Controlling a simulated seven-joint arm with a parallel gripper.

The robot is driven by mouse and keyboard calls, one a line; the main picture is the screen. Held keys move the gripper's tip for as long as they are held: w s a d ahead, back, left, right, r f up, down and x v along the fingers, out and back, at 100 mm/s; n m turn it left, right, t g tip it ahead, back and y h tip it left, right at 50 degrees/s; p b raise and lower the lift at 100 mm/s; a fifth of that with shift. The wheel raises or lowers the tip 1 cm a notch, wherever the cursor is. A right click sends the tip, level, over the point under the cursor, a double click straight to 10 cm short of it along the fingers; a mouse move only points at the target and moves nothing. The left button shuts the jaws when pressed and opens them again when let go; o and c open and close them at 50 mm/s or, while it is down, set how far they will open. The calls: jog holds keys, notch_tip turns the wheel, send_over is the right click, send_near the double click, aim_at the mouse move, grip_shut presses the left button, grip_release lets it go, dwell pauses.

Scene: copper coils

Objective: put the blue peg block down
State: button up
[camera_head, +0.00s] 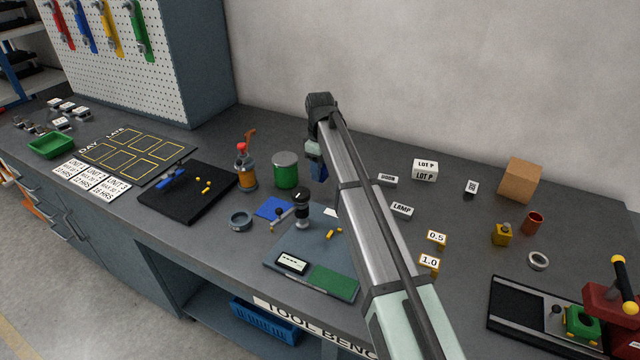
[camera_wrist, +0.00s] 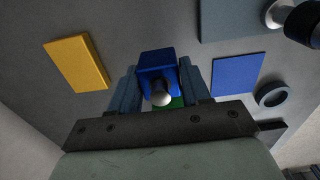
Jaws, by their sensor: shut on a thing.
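My gripper (camera_wrist: 158,92) is shut on the blue peg block (camera_wrist: 156,62), which sits between its two fingers. A round metallic peg end sticks out of the block toward the wrist camera. In the head view the block (camera_head: 318,173) hangs below my gripper (camera_head: 314,160), partly hidden by the arm, and appears to be above the bench. A flat blue square (camera_wrist: 240,75) lies right of the held block and a flat yellow square (camera_wrist: 76,63) left of it in the wrist view. The blue square (camera_head: 273,208) also shows in the head view. A green patch (camera_wrist: 174,102) shows beneath the block, mostly hidden.
A green can (camera_head: 287,171) and an orange-brown bottle (camera_head: 246,170) stand left of my gripper. A black-handled tool (camera_head: 302,207) stands on a grey-blue mat (camera_head: 290,244) in front. A grey ring (camera_head: 240,221) lies near the blue square. LOT P and LAMP (camera_head: 402,209) labels lie right.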

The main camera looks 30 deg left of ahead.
jog(key=shift+f, duration=2.7)
jog(key=shift+f, duration=0.15)
jog(key=o, duration=1.2)
notch_tip(320, 180, up, 12)
jog(key=shift+r, duration=0.15)
